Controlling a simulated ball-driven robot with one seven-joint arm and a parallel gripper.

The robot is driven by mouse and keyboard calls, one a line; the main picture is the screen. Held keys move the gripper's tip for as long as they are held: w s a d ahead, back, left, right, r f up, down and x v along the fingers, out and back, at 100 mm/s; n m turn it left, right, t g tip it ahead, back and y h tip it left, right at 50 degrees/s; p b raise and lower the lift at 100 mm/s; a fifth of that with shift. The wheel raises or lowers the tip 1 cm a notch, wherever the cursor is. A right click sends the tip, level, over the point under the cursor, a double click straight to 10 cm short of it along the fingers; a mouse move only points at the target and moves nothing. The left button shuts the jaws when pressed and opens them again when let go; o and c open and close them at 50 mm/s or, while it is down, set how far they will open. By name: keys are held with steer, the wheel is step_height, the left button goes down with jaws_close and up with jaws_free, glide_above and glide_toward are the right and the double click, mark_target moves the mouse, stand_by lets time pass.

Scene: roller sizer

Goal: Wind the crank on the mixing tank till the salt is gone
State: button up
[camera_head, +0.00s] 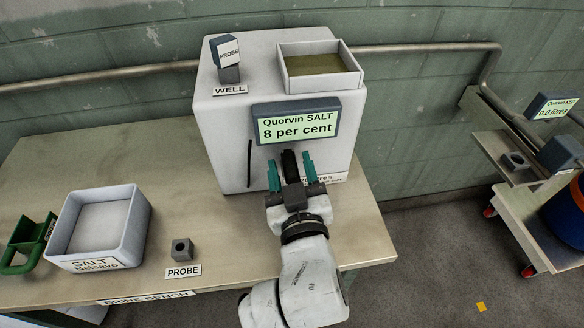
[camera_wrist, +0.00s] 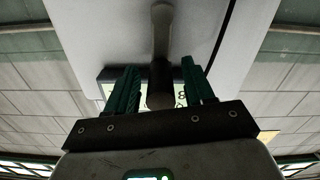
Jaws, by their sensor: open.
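The mixing tank (camera_head: 228,140) is a pale box on the bench. Its display (camera_head: 296,122) reads "Quorvin SALT 8 per cent". An open square basin (camera_head: 283,69) on its top holds flat olive-brown contents. The crank's dark handle (camera_head: 289,160) is at the tank's front face. In the wrist view the crank (camera_wrist: 161,22) has a grey arm and a dark grip. My gripper (camera_head: 291,178) is open, its green fingers on either side of that grip. The wrist view also shows the fingers (camera_wrist: 160,92) apart around it. Contact cannot be told.
A probe (camera_head: 229,62) stands in the well on the tank top. A white salt tray (camera_head: 140,228), a green scoop (camera_head: 28,240) and a grey probe holder (camera_head: 182,251) are on the bench (camera_head: 235,262) to the left. A cart (camera_head: 545,235) is at right.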

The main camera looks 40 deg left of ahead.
steer(key=shift+s, duration=0.1)
steer(key=v, duration=1)
steer(key=shift+s+d, duration=0.15)
steer(key=shift+d, duration=0.15)
steer(key=w+d+f+m+g+h, duration=0.1)
steer(key=w+d+f+m+h, duration=0.2)
steer(key=d+f+h, duration=0.55)
steer(key=w+d+f+m+g+h, duration=0.1)
steer(key=w+d+f+m, duration=0.3)
steer(key=d, duration=0.9)
steer(key=s+d+f+m+g+h+p, duration=0.1)
steer(key=s+d+f+g, duration=0.3)
steer(key=s+d, duration=0.5)
steer(key=s+d+f+m+g+h+p, duration=0.1)
steer(key=s+d+f+m+g+h, duration=0.2)
steer(key=s+d+f, duration=0.3)
steer(key=s+d+m+g, duration=0.1)
steer(key=s+d, duration=0.3)
steer(key=d, duration=0.2)
steer(key=shift+d+g, duration=0.3)
steer(key=shift+g, duration=0.1)
